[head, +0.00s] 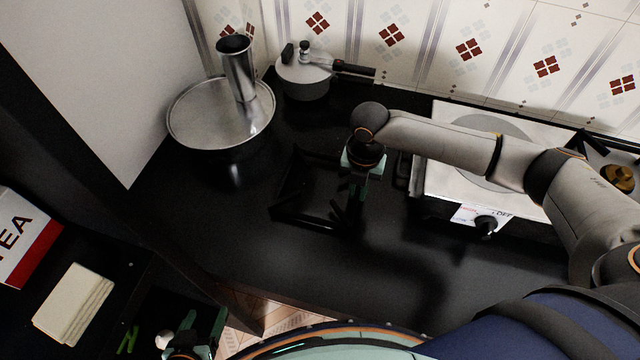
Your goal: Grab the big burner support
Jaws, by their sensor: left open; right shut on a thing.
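The big burner support (302,219) is a black, square, open frame on the black countertop, left of the stove. It is hard to make out against the dark surface. My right gripper (354,190) points down at its right side and is shut on it. I cannot tell whether the frame is lifted off the counter. My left gripper (150,338) is open at the bottom left edge of the picture, low and far from the support, and partly cut off.
A white stove (435,185) with a front knob (487,223) stands to the right, partly behind my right arm. A wide metal pan (190,125) holding a tall metal cylinder (239,75) and a pressure cooker (303,80) stand behind. The front counter is clear.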

